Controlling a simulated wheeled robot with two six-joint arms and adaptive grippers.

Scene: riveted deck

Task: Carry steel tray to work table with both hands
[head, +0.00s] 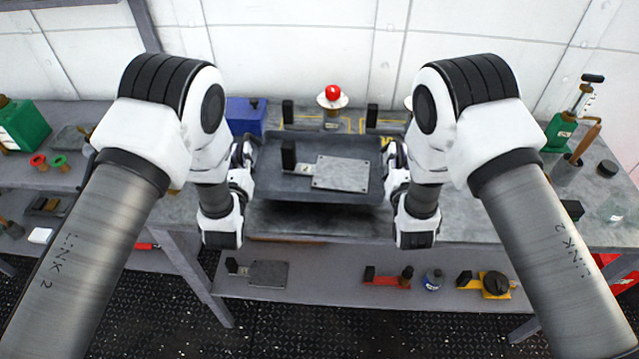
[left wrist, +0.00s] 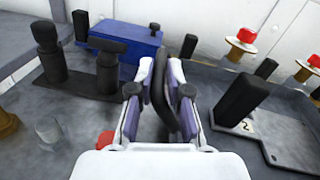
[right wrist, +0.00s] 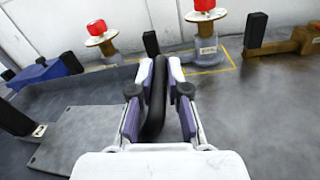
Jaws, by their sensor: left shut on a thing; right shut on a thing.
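The steel tray (head: 272,178) is a dark grey, shallow tray at the middle of the head view, roughly level. It carries a light grey flat plate (head: 342,174) with an upright black grip (head: 288,155). My left gripper (head: 244,160) is shut on the tray's left black handle (left wrist: 160,95). My right gripper (head: 394,160) is shut on its right black handle (right wrist: 156,98). The tray is over the grey work table (head: 480,215), with dark shadow at its front edge; I cannot tell whether it touches the tabletop.
A blue box (head: 245,115) stands behind left of the tray. A red-topped stand (head: 333,95) and yellow floor-like markings are behind it. A green pump (head: 565,125) stands far right. A lower shelf (head: 335,290) holds several small items. A green box (head: 22,125) sits far left.

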